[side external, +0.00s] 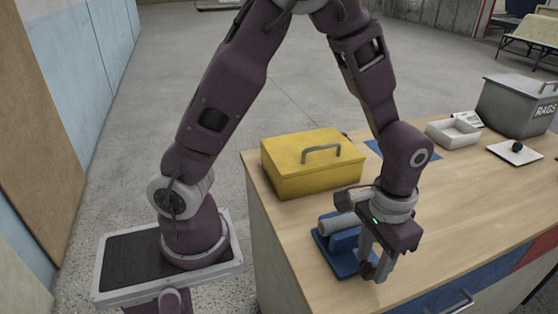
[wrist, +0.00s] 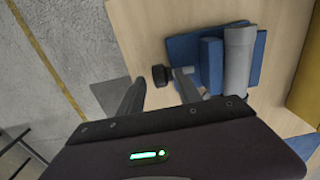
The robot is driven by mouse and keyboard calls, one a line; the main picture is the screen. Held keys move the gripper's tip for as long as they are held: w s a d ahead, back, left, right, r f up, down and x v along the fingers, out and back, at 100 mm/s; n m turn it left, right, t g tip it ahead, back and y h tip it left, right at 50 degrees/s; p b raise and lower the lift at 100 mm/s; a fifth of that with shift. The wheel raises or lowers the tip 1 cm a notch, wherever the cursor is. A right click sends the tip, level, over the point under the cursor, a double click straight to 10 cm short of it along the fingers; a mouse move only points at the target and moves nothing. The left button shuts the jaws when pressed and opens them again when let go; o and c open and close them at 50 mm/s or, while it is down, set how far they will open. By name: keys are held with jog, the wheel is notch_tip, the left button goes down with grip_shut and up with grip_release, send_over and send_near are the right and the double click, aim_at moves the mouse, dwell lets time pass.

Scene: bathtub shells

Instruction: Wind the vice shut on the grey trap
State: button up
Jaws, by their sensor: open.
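The blue vice (side external: 342,255) sits near the front edge of the bench; in the wrist view its blue block (wrist: 211,65) stands beside the trap. The grey trap (side external: 336,223), a light grey cylinder, lies along that block, and it also shows in the wrist view (wrist: 239,58). I cannot tell whether the block touches it. A black knob (wrist: 161,75) is on the vice's handle side, left of the block. My gripper (side external: 376,272) is open and points down, its fingers (wrist: 160,88) on either side of the knob area. Contact with the knob is unclear.
A yellow toolbox (side external: 300,175) stands behind the vice. A grey rags box (side external: 512,108), a white tray (side external: 453,134) and a white plate with a dark knob (side external: 515,152) are at the back right. The bench's middle right is clear.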

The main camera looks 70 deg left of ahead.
aim_at(367, 263)
jog(key=r, duration=0.7)
jog(key=shift+s+a, duration=0.25)
jog(key=shift+a, duration=0.1)
jog(key=s+a+r+t, duration=0.2)
jog(key=s+a+r, duration=0.2)
jog(key=s, duration=0.3)
jog(key=s+a+r+t, duration=0.3)
jog(key=s+a+r, duration=0.1)
jog(key=s+r, duration=0.3)
jog(key=shift+s+a+r+t, duration=0.2)
jog(key=shift+a+r+t, duration=0.1)
jog(key=shift+a, duration=0.05)
